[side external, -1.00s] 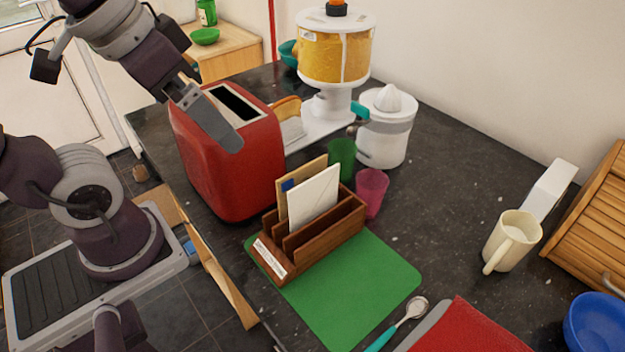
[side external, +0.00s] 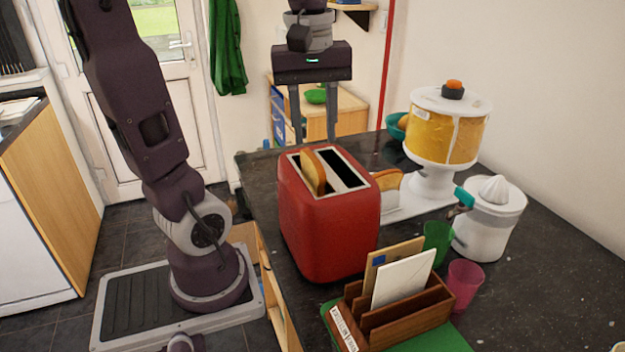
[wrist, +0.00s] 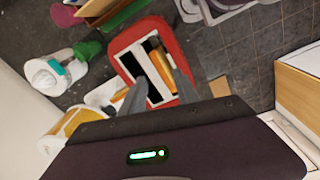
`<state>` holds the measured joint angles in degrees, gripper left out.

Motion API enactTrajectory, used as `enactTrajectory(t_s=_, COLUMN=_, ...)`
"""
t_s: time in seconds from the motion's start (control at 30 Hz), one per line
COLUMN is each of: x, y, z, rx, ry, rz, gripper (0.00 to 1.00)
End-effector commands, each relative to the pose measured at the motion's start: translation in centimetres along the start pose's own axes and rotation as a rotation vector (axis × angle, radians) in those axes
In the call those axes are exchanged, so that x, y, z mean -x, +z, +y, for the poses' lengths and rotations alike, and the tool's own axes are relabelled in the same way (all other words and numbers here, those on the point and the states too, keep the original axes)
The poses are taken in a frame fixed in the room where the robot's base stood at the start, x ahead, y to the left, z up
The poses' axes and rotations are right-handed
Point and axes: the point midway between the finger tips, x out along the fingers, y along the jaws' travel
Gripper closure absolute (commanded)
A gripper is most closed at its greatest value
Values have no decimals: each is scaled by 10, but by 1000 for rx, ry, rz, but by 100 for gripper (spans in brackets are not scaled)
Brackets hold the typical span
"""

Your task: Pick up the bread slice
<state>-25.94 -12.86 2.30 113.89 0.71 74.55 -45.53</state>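The red toaster (side external: 325,222) stands on the dark counter. A bread slice (side external: 312,172) stands upright in its left slot, with its top sticking out; the other slot looks empty. Another bread slice (side external: 388,181) is behind the toaster to the right, partly hidden. My gripper (side external: 314,138) points down with its two fingers spread and nothing between them. In the side view it hangs above and behind the toaster. In the wrist view the toaster (wrist: 125,62) and its slice (wrist: 166,76) appear ahead of and between the fingers (wrist: 160,80).
A wooden letter rack (side external: 412,318) with envelopes stands in front of the toaster. A green cup (side external: 437,243), a pink cup (side external: 465,284), a white juicer (side external: 490,228) and a yellow-and-white dispenser (side external: 445,130) stand to the right.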

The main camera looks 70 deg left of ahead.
Motion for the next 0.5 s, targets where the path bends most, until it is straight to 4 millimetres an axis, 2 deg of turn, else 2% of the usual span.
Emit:
enactTrajectory(t_s=0.03, x=0, y=-17, z=-1, rx=130, ry=-37, rz=-26, gripper=63)
enactTrajectory(t_s=0.13, x=-3, y=-32, z=-4, rx=278, ry=-76, rz=-51, gripper=63)
enactTrajectory(t_s=0.27, x=-20, y=-29, z=-5, rx=294, ry=-82, rz=-55, gripper=63)
enactTrajectory(t_s=0.5, x=-62, y=-17, z=-5, rx=291, ry=-80, rz=-54, gripper=63)
